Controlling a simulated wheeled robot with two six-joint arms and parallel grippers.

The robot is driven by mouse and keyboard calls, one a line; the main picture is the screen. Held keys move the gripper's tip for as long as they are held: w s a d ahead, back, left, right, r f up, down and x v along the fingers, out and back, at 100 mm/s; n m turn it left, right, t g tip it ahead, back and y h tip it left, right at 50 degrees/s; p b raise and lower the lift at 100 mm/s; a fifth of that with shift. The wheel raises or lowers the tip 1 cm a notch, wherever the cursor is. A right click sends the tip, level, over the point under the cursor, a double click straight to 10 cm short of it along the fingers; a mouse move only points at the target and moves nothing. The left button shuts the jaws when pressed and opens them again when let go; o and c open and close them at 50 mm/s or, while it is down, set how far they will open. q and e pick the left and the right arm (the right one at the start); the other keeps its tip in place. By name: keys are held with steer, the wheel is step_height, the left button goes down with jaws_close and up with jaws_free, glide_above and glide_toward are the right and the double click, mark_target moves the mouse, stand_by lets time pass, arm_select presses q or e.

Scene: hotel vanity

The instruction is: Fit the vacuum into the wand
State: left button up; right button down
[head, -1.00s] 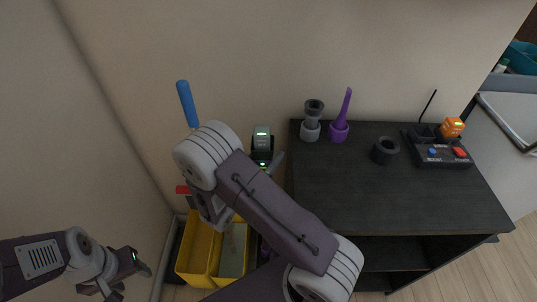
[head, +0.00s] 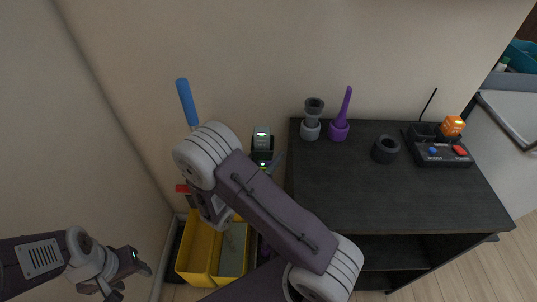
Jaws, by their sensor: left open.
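A grey device with a small green-lit display (head: 262,136), possibly the vacuum, stands by the wall just left of the dark cabinet. Its lower part is hidden behind my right arm. My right gripper (head: 266,165) is mostly hidden by that arm, close below this device. I cannot tell whether it grips it. My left gripper (head: 131,284) is open and empty at the lower left, far from the device. I cannot clearly make out the wand; a bit of purple shows low beside the cabinet, mostly covered by my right arm.
The dark cabinet (head: 400,195) bears a grey nozzle (head: 312,118), a purple crevice tool (head: 341,118), a black ring (head: 385,150) and a black console (head: 440,152) with an orange block (head: 452,126). A yellow bin (head: 196,252) and blue rod (head: 187,103) are left. The cabinet's front top is clear.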

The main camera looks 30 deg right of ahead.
steer(key=shift+f, duration=0.2)
steer(key=shift+f+b, duration=0.7)
steer(key=shift+b, duration=0.05)
steer(key=shift+f, duration=0.25)
steer(key=shift+f+b, duration=0.35)
steer(key=shift+b, duration=0.05)
steer(key=shift+f, duration=0.25)
stand_by(0.6)
